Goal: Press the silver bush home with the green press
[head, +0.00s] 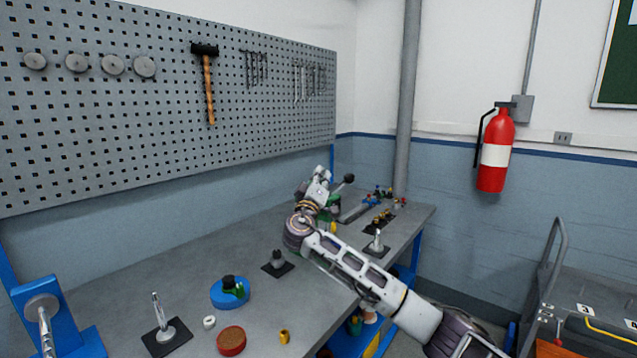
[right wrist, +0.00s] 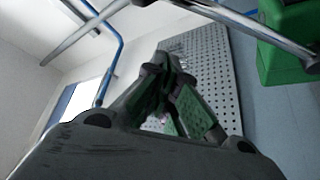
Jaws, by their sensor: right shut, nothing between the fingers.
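The green press (head: 334,201) stands toward the far end of the bench, mostly hidden behind my right arm. Its lever ends in a black knob (head: 348,179). In the right wrist view a green press body (right wrist: 285,42) is at the upper right, with metal bars crossing the top. My right gripper (head: 321,174) is raised close beside the press. In the wrist view its fingers (right wrist: 166,75) are together and empty; I cannot tell whether they touch a bar. I cannot make out the silver bush; the press's working spot is hidden. My left gripper is out of view.
A blue press (head: 40,305) is at the near left. Several small parts lie on the bench, among them a white ring (head: 209,322), a brass bush (head: 284,336), a red disc (head: 231,341) and a blue disc (head: 229,299). Posts on black plates (head: 278,268) stand between.

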